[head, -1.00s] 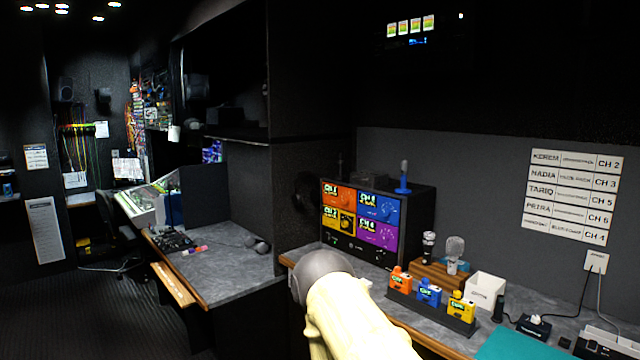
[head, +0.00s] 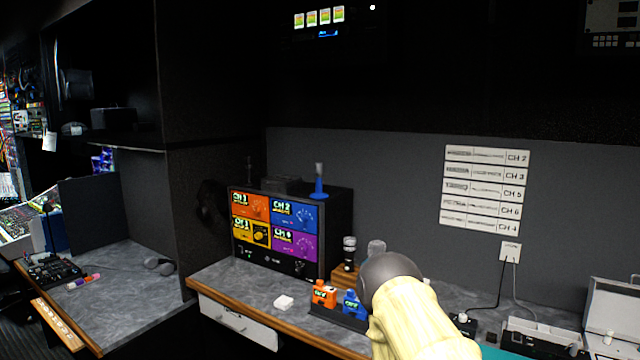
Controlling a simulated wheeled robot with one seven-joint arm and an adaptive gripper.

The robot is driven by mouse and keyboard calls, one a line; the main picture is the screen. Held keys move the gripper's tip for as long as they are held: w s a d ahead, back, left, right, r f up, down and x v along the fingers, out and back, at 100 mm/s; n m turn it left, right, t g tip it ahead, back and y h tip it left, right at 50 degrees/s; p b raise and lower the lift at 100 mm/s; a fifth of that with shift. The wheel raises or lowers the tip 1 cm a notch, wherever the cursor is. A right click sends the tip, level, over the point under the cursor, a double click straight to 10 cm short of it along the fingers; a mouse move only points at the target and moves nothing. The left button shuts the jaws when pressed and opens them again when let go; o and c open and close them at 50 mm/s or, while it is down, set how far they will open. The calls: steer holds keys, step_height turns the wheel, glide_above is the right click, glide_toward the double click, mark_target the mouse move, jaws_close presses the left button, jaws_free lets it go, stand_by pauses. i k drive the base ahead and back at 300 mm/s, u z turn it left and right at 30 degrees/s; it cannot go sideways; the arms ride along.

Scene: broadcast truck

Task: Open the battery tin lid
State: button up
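I cannot make out a battery tin for certain. A pale grey box-like case (head: 611,312) stands at the right edge of the counter, partly cut off by the frame; I cannot tell whether it is the tin or how its lid stands. My arm, cream with a dark grey rounded joint, rises from the bottom of the head view and covers part of the counter. My gripper is not in view.
A white drawer front (head: 238,325) sits below.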

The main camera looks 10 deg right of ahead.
mark_target(275, 181)
steer(key=i, duration=1.2)
steer(key=u, duration=0.75)
